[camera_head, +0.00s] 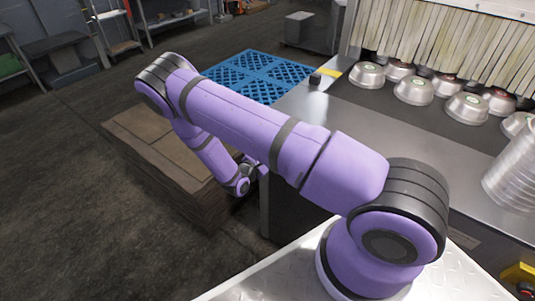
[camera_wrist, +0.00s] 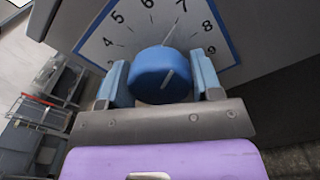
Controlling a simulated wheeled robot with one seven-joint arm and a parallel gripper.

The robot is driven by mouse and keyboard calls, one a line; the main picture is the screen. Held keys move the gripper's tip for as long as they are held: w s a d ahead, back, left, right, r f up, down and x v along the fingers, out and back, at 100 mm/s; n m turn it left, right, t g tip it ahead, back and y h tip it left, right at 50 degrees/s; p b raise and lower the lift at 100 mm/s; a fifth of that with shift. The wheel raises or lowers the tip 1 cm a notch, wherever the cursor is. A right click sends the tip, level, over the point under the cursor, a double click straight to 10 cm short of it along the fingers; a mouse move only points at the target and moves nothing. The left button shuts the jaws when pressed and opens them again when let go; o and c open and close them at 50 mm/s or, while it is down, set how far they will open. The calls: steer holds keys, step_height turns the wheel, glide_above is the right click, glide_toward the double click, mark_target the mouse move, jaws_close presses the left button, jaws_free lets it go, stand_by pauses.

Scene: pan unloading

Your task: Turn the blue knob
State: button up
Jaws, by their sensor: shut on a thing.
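The lower part of the dial is hidden behind the knob and gripper. In the head view my arm reaches down past the counter's left side, and the knob and dial are hidden there.
A metal counter (camera_head: 325,121) holds several upturned silver pans (camera_head: 414,90) below hanging strips (camera_head: 440,35). A stack of brown sheets (camera_head: 150,160) stands close to my forearm on the left. A blue pallet (camera_head: 258,77) lies behind.

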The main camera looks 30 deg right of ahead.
steer(key=shift+a, duration=0.1)
stand_by(0.3)
steer(key=o, duration=0.9)
steer(key=shift+o, duration=0.2)
steer(key=shift+a, duration=0.1)
steer(key=v, duration=1)
steer(key=shift+s+a, duration=0.15)
steer(key=shift+a, duration=0.1)
steer(key=shift+f, duration=0.1)
